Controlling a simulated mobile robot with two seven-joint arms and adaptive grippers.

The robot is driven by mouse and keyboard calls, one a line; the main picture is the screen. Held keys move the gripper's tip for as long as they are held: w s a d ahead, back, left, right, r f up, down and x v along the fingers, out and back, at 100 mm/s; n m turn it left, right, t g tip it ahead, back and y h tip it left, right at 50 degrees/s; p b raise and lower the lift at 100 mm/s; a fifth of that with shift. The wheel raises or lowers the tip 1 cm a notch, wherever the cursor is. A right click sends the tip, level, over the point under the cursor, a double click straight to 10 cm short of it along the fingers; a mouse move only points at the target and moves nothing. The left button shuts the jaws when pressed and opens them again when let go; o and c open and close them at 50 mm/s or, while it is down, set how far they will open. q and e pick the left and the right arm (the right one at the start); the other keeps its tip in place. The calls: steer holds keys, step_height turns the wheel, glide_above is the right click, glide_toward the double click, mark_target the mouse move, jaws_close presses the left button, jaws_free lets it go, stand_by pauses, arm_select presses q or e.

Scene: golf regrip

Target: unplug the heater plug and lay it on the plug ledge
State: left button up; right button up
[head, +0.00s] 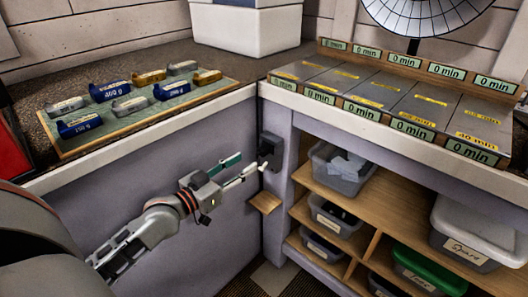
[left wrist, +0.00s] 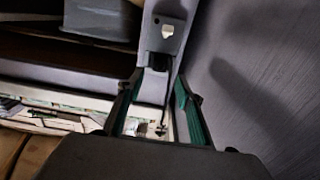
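The dark wall socket box (head: 271,146) is fixed on the grey panel by the inner corner of the counter; its plate also shows in the left wrist view (left wrist: 168,31). A dark shape that looks like the heater plug (left wrist: 158,61) sits at the socket, beyond my fingertips. The plug ledge (head: 264,201) is a small bare wooden shelf below the socket. My left gripper (head: 250,163) is open just left of the socket, its fingers with green pads spread apart. In the left wrist view the gripper (left wrist: 157,88) has nothing clearly between its fingers. My right gripper is not in view.
The counter edge (head: 150,136) runs above my left arm. Open shelves with bins (head: 341,168) stand right of the socket. Weights lie on a green-topped board (head: 205,94) on the counter.

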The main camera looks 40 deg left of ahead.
mark_target(260, 153)
arm_select(q)
steer(key=w, duration=0.7)
steer(key=shift+w+d, duration=0.3)
steer(key=shift+w, duration=0.1)
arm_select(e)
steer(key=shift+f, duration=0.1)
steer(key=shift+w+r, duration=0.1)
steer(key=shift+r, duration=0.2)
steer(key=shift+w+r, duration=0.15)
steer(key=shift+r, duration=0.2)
arm_select(q)
steer(key=shift+p, duration=0.4)
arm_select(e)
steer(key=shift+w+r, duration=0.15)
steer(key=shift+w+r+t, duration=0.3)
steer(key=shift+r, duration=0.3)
